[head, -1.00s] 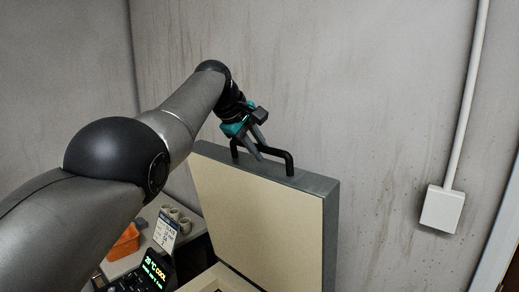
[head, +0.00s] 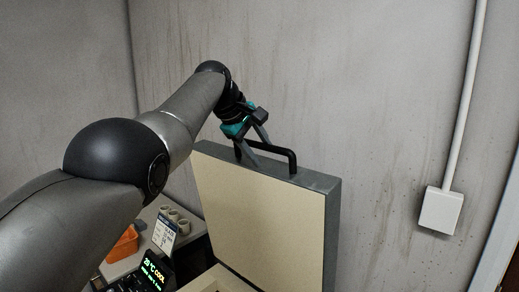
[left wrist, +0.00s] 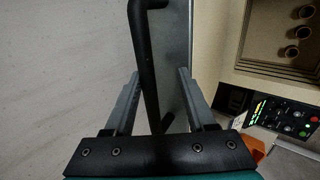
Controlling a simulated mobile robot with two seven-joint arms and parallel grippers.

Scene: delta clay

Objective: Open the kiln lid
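The kiln lid (head: 260,215) stands raised and close to upright, its cream inner face showing in the head view. A black bar handle (head: 285,153) sits on its grey edge. My left gripper (head: 261,152) is at the handle. The kiln's pale rim (head: 210,278) shows below the lid; most of the kiln is cut off by the frame. My right gripper is not in view.
A lit control panel (head: 153,272) is at the kiln's left. A table behind it holds small cups (head: 173,217), a printed card (head: 165,233) and an orange bin (head: 124,244). A wall with a white box (head: 440,210) stands behind the lid.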

